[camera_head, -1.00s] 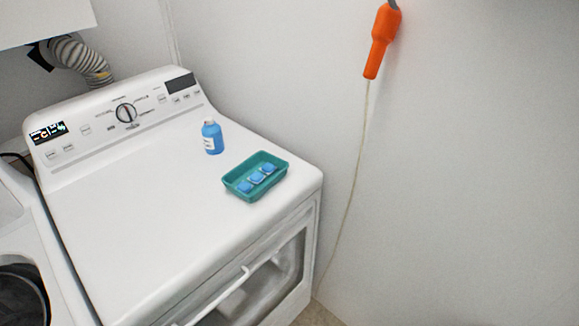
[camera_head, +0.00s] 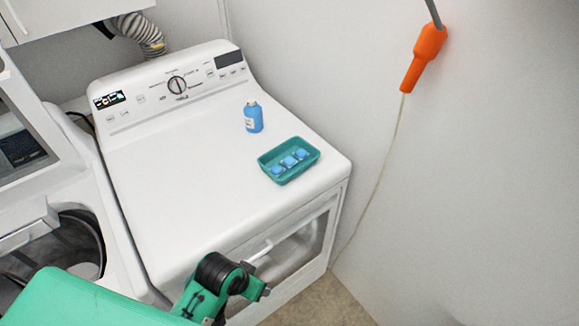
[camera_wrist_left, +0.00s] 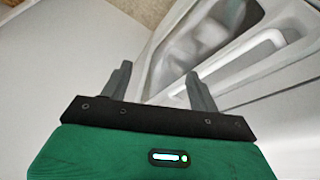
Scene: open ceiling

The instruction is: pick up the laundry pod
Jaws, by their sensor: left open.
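Several small blue laundry pods (camera_head: 290,161) lie in a row in a teal tray (camera_head: 304,174) on the white dryer's top, near its right edge. My left arm comes in at the bottom of the head view, low in front of the dryer and well short of the tray. My left gripper shows in the left wrist view (camera_wrist_left: 159,68), its two grey fingers apart with nothing between them. The dryer's front door and handle lie beyond the fingers there. No pod shows in the left wrist view. My right gripper is in neither view.
A blue bottle (camera_head: 253,118) stands behind the tray, to its left. The dryer top (camera_head: 190,175) is otherwise clear.

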